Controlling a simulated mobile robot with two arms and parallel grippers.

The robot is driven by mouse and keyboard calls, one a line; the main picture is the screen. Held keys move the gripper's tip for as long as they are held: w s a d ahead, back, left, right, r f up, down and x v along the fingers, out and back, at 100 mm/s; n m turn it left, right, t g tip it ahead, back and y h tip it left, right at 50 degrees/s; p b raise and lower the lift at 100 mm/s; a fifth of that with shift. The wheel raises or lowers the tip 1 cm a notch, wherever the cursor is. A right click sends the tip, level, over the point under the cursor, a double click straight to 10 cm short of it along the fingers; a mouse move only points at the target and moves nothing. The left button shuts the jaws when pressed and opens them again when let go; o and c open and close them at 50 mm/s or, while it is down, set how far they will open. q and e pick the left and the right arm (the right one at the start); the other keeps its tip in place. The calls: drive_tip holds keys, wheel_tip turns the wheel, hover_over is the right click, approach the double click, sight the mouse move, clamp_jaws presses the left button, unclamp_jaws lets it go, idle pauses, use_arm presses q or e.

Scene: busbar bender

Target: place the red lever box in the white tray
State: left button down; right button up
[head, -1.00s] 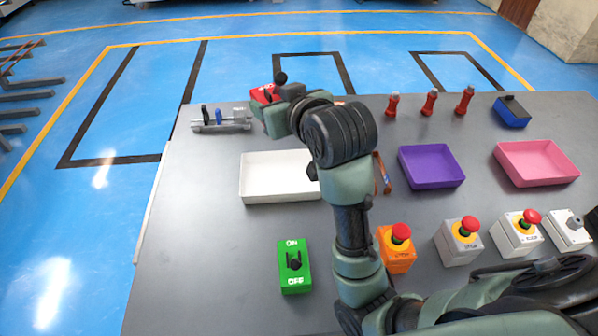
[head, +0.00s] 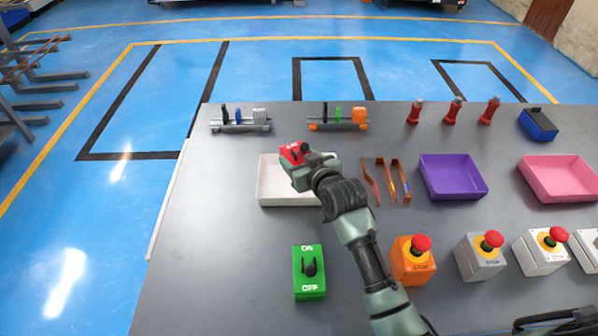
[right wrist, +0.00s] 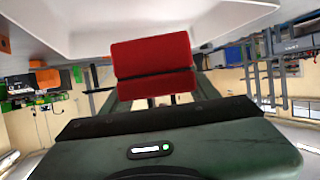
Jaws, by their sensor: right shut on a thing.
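The red lever box (head: 293,152) is held by my right gripper (head: 302,160), which is shut on it. The box is over the back part of the white tray (head: 272,191); in the head view I cannot tell how high above the tray floor it is. In the right wrist view the red box (right wrist: 152,55) sits between the fingers, with the white tray (right wrist: 75,38) close behind it. The gripper and forearm hide the right part of the tray. My left gripper is not in view.
Bent copper bars (head: 386,181) lie just right of the tray. A purple tray (head: 452,177) and a pink tray (head: 560,179) are farther right. A green ON/OFF switch box (head: 309,272) is in front. Rail holders (head: 240,122) stand behind. The table between tray and green box is clear.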

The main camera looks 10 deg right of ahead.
wheel_tip(320, 180, down, 5)
drive_tip(key=shift+f, duration=0.1)
idle(0.3)
drive_tip(key=shift+f, duration=0.15)
drive_tip(key=o, duration=1.7)
